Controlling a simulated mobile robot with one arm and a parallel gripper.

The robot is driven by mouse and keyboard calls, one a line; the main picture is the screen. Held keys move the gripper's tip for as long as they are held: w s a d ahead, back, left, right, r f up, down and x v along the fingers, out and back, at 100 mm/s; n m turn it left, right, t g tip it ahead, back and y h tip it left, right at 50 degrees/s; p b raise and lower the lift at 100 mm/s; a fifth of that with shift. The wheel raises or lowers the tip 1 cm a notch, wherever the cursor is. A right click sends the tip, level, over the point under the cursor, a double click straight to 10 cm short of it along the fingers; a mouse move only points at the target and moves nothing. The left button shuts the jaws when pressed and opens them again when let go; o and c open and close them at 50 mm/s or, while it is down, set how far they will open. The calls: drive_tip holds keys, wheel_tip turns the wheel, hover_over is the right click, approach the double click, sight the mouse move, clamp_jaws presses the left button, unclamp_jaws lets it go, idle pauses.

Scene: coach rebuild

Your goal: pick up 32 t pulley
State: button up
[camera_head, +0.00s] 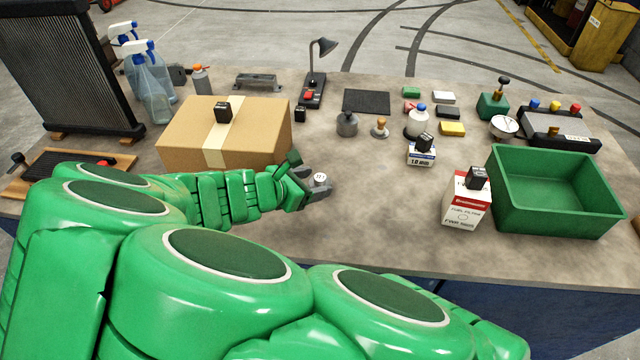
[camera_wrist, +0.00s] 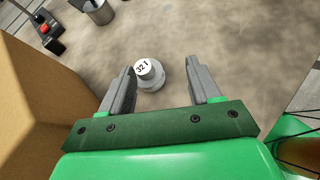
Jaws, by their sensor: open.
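The 32 t pulley (camera_wrist: 149,73) is a small grey-white round piece with "32 t" printed on its white top. In the wrist view it stands on the table between my open fingers, nearer the left finger. In the head view its white top (camera_head: 320,178) shows at my gripper's fingers, with its lower part hidden. My gripper (camera_wrist: 165,84) is open, with a finger on each side of the pulley and a wider gap on the right. It also shows in the head view (camera_head: 318,188), low over the table beside the cardboard box.
The cardboard box (camera_head: 260,128) stands close on the left of my gripper, with a small black block (camera_head: 223,112) on top. A grey canister (camera_head: 347,125) and a wooden-knobbed stamp (camera_head: 380,128) stand behind. A green bin (camera_head: 555,222) is at right. The table in front is clear.

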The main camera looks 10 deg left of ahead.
sight(319, 178)
drive_tip(key=a, duration=0.1)
drive_tip(key=a+n, duration=0.1)
drive_tip(key=s+a+f+n+t, duration=0.1)
drive_tip(key=shift+a+f, duration=0.1)
drive_tip(key=shift+a, duration=0.05)
drive_tip(key=shift+x, duration=1.15)
drive_tip(key=shift+w+d+f, duration=0.2)
drive_tip(key=shift+w+f, duration=0.05)
drive_tip(key=shift+w, duration=0.25)
drive_tip(key=shift+w+d+f, duration=0.2)
drive_tip(key=shift+w+f, duration=0.05)
drive_tip(key=shift+w, duration=0.3)
drive_tip(key=shift+w+d+f, duration=0.2)
drive_tip(key=shift+w+f, duration=0.05)
drive_tip(key=shift+w, duration=0.25)
drive_tip(key=shift+x, duration=0.85)
clamp_jaws()
